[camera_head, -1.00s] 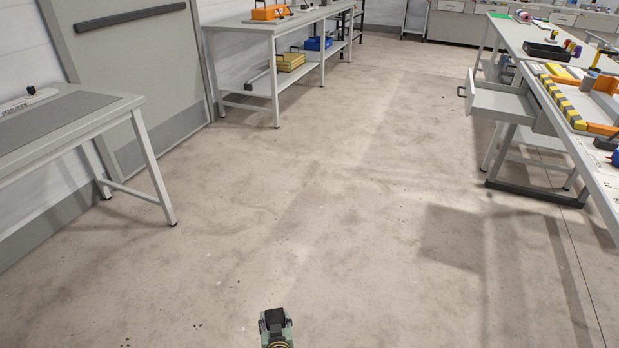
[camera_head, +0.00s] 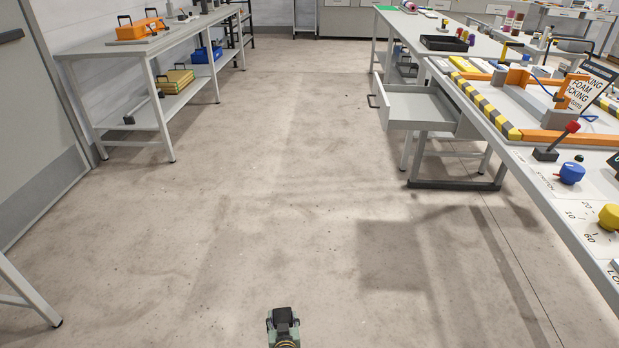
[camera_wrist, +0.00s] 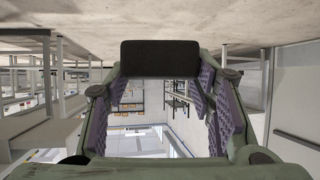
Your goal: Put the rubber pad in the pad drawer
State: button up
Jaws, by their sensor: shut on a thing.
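My gripper (camera_head: 280,324) shows at the bottom middle of the head view, over bare floor. It is shut on the rubber pad (camera_wrist: 160,66), a dark, block-shaped piece. In the wrist view the pad spans the gap between the fingertips, and it also shows as a dark top in the head view (camera_head: 281,314). An open, pale grey drawer (camera_head: 415,125) juts out to the left from under the right-hand worktable; this may be the pad drawer, but no label is readable. Its visible inside looks empty. My gripper is well apart from it, on the near side.
The right-hand worktable (camera_head: 575,228) holds a striped barrier (camera_head: 484,105), knobs and an orange frame. A dark-footed table leg (camera_head: 455,185) stands below the drawer. A bench (camera_head: 105,45) with an orange toolbox (camera_head: 142,29) stands at left. The floor between is clear.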

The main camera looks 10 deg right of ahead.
aim_at(414, 106)
jog(key=i+l+z, duration=0.1)
jog(key=i+z, duration=0.2)
jog(key=i, duration=0.9)
